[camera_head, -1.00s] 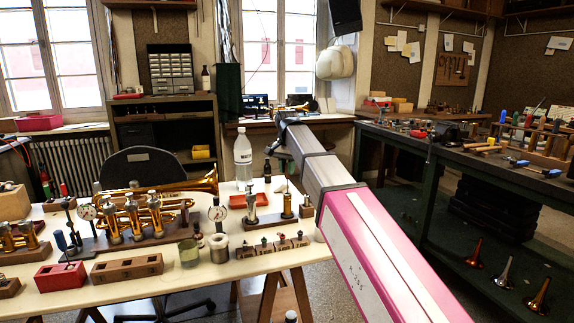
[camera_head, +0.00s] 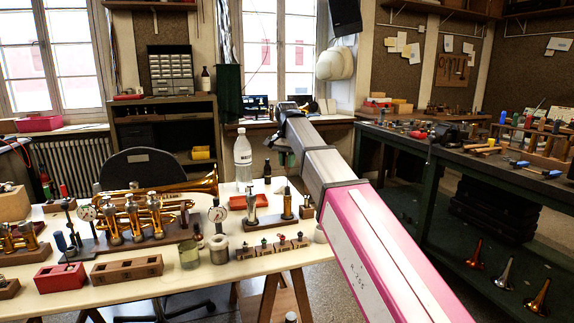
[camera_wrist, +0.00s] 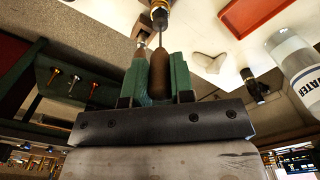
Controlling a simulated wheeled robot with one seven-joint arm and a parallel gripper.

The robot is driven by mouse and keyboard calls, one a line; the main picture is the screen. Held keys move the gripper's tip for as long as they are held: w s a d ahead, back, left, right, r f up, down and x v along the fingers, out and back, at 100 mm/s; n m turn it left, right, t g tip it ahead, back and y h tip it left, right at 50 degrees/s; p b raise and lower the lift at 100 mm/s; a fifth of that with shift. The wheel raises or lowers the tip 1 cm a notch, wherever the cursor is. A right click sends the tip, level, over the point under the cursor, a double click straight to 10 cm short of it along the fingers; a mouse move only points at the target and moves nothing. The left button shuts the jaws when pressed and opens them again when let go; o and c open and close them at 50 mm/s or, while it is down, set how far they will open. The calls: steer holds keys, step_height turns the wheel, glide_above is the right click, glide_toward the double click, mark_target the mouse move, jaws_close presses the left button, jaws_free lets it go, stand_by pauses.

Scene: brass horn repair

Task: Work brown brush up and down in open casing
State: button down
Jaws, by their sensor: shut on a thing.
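My gripper (camera_wrist: 160,88) has green fingers shut on the brown handle of the brush (camera_wrist: 158,75) in the wrist view. A thin shaft runs from the handle to the mouth of a brass casing (camera_wrist: 158,4) at the top edge. The shaft tip is hidden, so I cannot tell how deep it sits. In the head view my gripper (camera_head: 284,158) is small and partly behind my arm, above the upright casing (camera_head: 287,204) at the right end of the bench.
A water bottle (camera_head: 243,160), a red tray (camera_head: 250,201) and a small dark bottle (camera_head: 267,169) stand close by. Left of the casing are a brass horn (camera_head: 205,184), a gauge (camera_head: 217,214) and wooden blocks. A dark workbench (camera_head: 440,152) is at right.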

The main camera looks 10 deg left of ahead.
steer(key=shift+r, duration=2.45)
